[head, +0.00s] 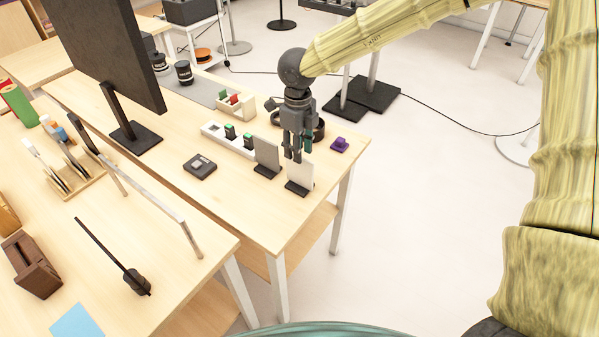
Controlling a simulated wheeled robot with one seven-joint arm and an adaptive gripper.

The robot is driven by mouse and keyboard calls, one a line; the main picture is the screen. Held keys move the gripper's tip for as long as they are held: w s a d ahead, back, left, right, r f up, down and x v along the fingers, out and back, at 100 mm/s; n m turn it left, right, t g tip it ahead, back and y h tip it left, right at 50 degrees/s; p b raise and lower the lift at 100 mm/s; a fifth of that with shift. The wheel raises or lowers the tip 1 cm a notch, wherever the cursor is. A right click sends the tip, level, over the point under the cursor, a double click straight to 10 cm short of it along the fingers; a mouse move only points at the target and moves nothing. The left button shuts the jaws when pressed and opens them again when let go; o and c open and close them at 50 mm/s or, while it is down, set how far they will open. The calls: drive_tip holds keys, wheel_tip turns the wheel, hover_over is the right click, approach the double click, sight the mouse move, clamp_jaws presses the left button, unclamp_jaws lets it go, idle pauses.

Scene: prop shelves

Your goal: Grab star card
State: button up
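Two upright cards stand in small black holders near the front right of the wooden table. One is a grey card (267,153), and the other is a whiter card (300,173) closer to the table edge. No star can be made out on either, so I cannot tell which is the star card. My gripper (298,155) points down, just above and behind the whiter card in the picture. Its fingers overlap the space near the cards' top edges. Whether it touches a card, and how far the fingers are apart, is not clear.
A white tray (212,129) with green-topped items lies left of my gripper. A purple object (340,144) sits at the right table edge. A dark round object (318,130) is partly hidden behind my gripper. A black device (200,166) lies left, with bare wood around it.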

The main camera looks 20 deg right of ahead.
drive_tip(key=f, duration=0.3)
drive_tip(key=shift+w+a+f, duration=0.1)
drive_tip(key=shift+a, duration=0.1)
drive_tip(key=shift+d+f, duration=0.1)
drive_tip(key=shift+f, duration=0.05)
drive_tip(key=p, duration=0.1)
hover_over(300, 184)
drive_tip(key=shift+w+f, duration=0.15)
drive_tip(key=shift+f, duration=1)
drive_tip(key=shift+w+f, duration=0.15)
drive_tip(key=shift+f, duration=1)
drive_tip(key=shift+f+p, duration=0.25)
drive_tip(key=shift+p, duration=0.25)
clamp_jaws()
